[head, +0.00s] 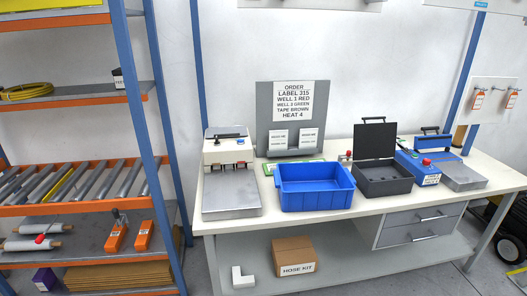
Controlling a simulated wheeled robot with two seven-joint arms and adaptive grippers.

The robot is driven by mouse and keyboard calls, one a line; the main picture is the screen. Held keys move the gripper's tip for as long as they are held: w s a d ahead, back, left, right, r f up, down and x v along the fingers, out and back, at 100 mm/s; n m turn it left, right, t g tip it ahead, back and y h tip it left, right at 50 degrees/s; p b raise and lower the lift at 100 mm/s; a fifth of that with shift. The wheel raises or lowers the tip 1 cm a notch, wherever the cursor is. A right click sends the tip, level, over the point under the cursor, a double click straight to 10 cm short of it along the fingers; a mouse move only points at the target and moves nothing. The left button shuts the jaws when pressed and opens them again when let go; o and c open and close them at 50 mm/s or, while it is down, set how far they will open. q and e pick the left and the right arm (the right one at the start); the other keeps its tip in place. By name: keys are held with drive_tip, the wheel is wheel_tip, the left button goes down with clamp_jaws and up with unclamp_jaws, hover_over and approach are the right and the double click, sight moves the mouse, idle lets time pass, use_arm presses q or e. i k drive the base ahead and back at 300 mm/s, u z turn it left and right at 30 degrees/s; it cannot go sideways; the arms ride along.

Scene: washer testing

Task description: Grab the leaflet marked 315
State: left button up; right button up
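A grey board (262,112) stands at the back of the workbench. Its order sheet (293,101) reads label 315, well 1 red, well 3 green, tape brown, heat 4. Below it, two small white leaflets sit side by side in the holder: a left leaflet (278,138) and a right leaflet (309,137). Their print is too small to read, so I cannot tell which is marked 315. Neither of my grippers is in view.
On the bench (345,210) are a press-like machine (230,200), a blue bin (315,200) in front of the board, an open dark case (384,185) and a blue sealer (425,170). A shelf rack (135,100) stands left. A hose kit box (293,256) sits below.

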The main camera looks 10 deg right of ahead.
sight(308, 137)
drive_tip(key=u, duration=0.25)
drive_tip(key=k, duration=0.5)
drive_tip(key=z, duration=0.85)
drive_tip(key=i, duration=0.7)
drive_tip(key=z, duration=0.65)
drive_tip(key=i, duration=0.8)
drive_tip(key=u, duration=0.95)
drive_tip(key=i, duration=0.75)
drive_tip(key=u, duration=0.8)
